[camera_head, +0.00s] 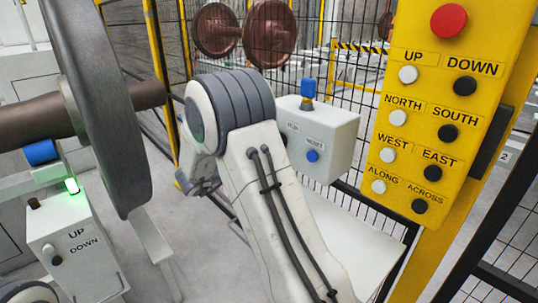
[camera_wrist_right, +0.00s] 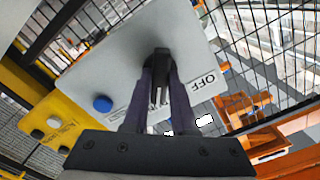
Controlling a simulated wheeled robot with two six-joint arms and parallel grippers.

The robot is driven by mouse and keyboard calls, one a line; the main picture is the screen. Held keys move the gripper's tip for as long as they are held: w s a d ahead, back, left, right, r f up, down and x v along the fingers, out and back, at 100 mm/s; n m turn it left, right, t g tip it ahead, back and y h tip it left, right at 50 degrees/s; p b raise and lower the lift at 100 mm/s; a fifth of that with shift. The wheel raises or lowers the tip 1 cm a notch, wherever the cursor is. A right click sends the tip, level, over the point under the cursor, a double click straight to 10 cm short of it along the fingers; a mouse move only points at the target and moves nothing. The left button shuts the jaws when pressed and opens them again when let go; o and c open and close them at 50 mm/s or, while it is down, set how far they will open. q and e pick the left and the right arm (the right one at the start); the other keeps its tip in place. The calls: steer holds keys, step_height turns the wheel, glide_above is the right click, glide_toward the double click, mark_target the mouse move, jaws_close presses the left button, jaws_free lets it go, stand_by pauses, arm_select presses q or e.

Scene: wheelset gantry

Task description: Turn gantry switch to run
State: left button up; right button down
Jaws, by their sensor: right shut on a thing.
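The gantry switch box (camera_head: 335,145) is a light grey box with a blue button (camera_head: 312,156) on its front face. In the head view my right arm covers the left part of that face and hides the switch. In the right wrist view the box (camera_wrist_right: 125,45) fills the upper middle. My right gripper (camera_wrist_right: 160,82) is shut on the dark switch knob (camera_wrist_right: 161,60) on its face. An OFF label (camera_wrist_right: 209,80) is to the right of the knob. Which way the knob points is hard to tell. My left gripper is not in view.
A yellow pendant panel (camera_head: 450,110) with a red button and several labelled push buttons stands at right. A large wheelset (camera_head: 100,100) and an UP/DOWN control box (camera_head: 75,250) with a green light are at left. Black mesh fencing (camera_head: 365,60) is behind.

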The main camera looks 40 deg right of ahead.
steer(key=shift+m+b, duration=0.55)
steer(key=shift+m, duration=0.15)
steer(key=c, duration=0.7)
jaws_free()
steer(key=shift+a, duration=0.1)
steer(key=a, duration=0.7)
steer(key=s+a, duration=0.1)
steer(key=a, duration=0.2)
steer(key=shift+a+b, duration=0.15)
steer(key=shift+b, duration=0.15)
steer(key=shift+w, duration=0.1)
